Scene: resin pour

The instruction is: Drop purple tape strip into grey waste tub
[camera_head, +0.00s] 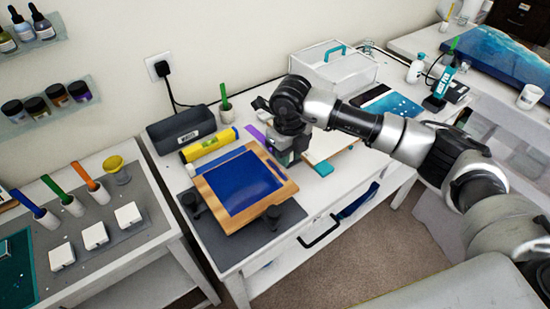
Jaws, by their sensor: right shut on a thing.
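The purple tape strip (255,132) shows as a thin purple piece at the left side of my right gripper (285,155). That gripper points down by the far right corner of the wooden-framed board and is shut on the strip; its fingertips are partly hidden. The grey waste tub (182,129), a dark grey open box with a white label, stands at the back left of the white table, left of the gripper. My left gripper is not in view.
A yellow level (208,145) lies between the tub and the wooden-framed blue board (240,185). A cup with a green stick (226,108) stands behind, near the wall. A white board (325,143) lies right of the gripper, and a clear-sided box (333,70) stands behind it.

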